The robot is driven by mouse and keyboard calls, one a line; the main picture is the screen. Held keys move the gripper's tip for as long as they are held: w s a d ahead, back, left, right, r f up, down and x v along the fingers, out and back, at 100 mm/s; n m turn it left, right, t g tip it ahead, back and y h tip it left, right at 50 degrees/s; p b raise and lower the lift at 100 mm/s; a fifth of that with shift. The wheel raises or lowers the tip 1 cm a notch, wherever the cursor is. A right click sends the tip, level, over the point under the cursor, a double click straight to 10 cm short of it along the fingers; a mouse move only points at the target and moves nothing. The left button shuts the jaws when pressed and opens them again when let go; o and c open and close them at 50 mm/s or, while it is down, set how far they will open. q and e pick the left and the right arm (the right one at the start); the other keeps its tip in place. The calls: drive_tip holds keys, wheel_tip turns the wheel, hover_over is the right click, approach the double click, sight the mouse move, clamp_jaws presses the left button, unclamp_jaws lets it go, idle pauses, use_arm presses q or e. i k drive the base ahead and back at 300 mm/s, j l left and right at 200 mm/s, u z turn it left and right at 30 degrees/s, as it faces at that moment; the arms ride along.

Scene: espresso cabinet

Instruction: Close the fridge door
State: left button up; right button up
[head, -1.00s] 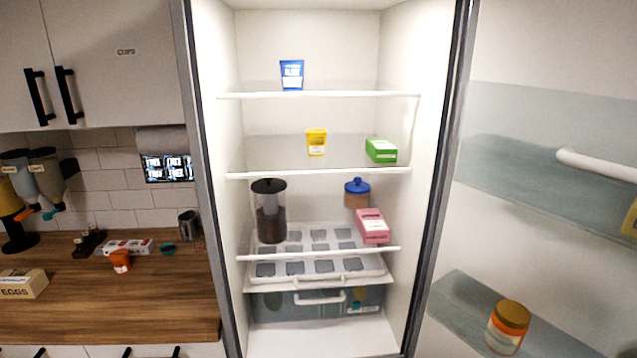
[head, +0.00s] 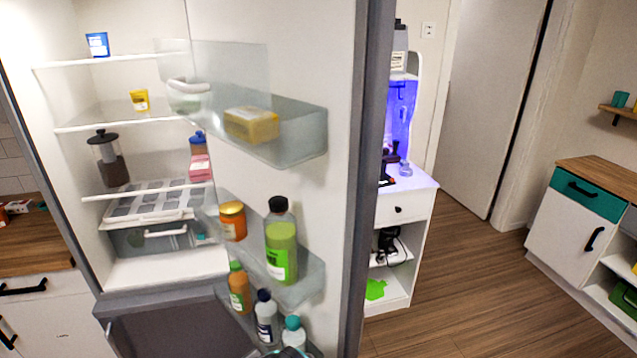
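The fridge door (head: 300,30) stands open, its inner side facing me and its grey edge running down the middle of the head view. Its shelves hold a yellow pack, a jar with an orange-brown lid and several bottles. Neither of my grippers can be made out.
A white cart (head: 405,205) with a blue-lit machine stands behind the door to the right. A low cabinet (head: 577,225) with a teal drawer is at the far right. Wooden floor (head: 465,270) lies open between them. A wooden counter (head: 35,240) is at the left.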

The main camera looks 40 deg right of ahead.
sight(324, 66)
drive_tip(key=k+l, duration=0.1)
drive_tip(key=l, duration=0.3)
drive_tip(key=k+l+u, duration=0.15)
drive_tip(key=l, duration=0.3)
drive_tip(key=k+l, duration=0.1)
drive_tip(key=l, duration=0.3)
drive_tip(key=k+l+u, duration=0.15)
drive_tip(key=l, duration=0.25)
drive_tip(key=k+l, duration=0.15)
drive_tip(key=l, duration=0.25)
drive_tip(key=k+l+u, duration=0.15)
drive_tip(key=l, duration=0.25)
drive_tip(key=k+l, duration=0.15)
drive_tip(key=l, duration=0.7)
drive_tip(key=i+z, duration=0.15)
drive_tip(key=i+l, duration=0.05)
drive_tip(key=i, duration=0.05)
